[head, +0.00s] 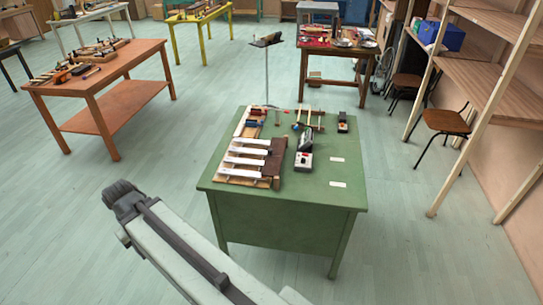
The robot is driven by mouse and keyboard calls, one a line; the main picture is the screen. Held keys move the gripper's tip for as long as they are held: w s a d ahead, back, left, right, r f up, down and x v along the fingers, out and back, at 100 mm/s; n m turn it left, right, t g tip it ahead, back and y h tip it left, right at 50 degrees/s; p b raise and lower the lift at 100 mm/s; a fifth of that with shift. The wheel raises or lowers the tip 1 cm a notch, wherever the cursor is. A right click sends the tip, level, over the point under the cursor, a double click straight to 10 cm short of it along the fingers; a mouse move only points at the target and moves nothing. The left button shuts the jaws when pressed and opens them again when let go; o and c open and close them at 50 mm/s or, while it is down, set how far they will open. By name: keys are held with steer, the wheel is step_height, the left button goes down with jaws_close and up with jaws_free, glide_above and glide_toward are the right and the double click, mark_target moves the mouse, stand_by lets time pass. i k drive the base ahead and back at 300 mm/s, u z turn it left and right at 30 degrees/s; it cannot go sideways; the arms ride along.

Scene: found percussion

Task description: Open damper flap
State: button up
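A row of white bars (250,152) lies on a wooden frame at the left of the green table (310,195). A dark brown board (273,162) stands along the right ends of the nearer bars. It may be the damper flap, but I cannot tell for sure, nor whether it is open. My arm reaches in from the bottom edge, left of the green table and apart from it. Its dark far end looks like a joint. My gripper's fingers are not visible.
An orange table (105,70) stands at left, wooden shelves (490,75) at right. Floor around the green table is clear.

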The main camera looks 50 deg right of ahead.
mark_target(273, 161)
steer(key=u, duration=0.1)
steer(key=i, duration=1.75)
steer(key=z, duration=0.4)
steer(key=k, duration=0.7)
steer(key=z, duration=0.2)
steer(key=i, duration=0.7)
steer(key=u, duration=0.1)
